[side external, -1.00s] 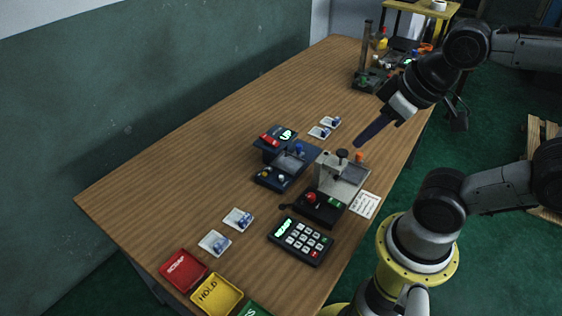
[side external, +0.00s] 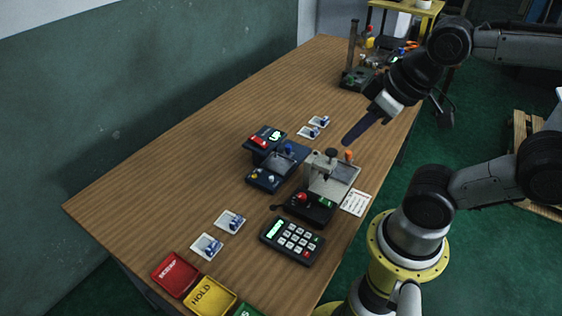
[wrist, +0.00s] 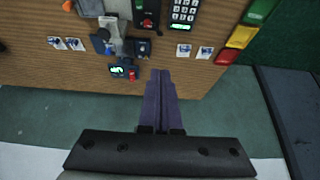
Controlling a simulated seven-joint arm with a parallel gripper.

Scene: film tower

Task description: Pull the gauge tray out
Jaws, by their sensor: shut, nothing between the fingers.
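The dark blue gauge unit (side external: 277,159) stands mid-table in the side view, with a lit green display and a red button on its rear block. A low blue section with small knobs (side external: 268,177) sits at its front left; I cannot tell for sure which part is the tray. The unit also shows in the wrist view (wrist: 124,50). My gripper (side external: 346,141) is shut and empty, held above the table to the right of the unit and apart from it. Its long dark fingers (wrist: 161,72) lie together in the wrist view.
A grey clamp fixture (side external: 332,174) with a black base stands close to the unit's right. A keypad (side external: 292,241), white part cards (side external: 229,221) and red and yellow bins (side external: 174,274) lie nearer. The table's left side is clear.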

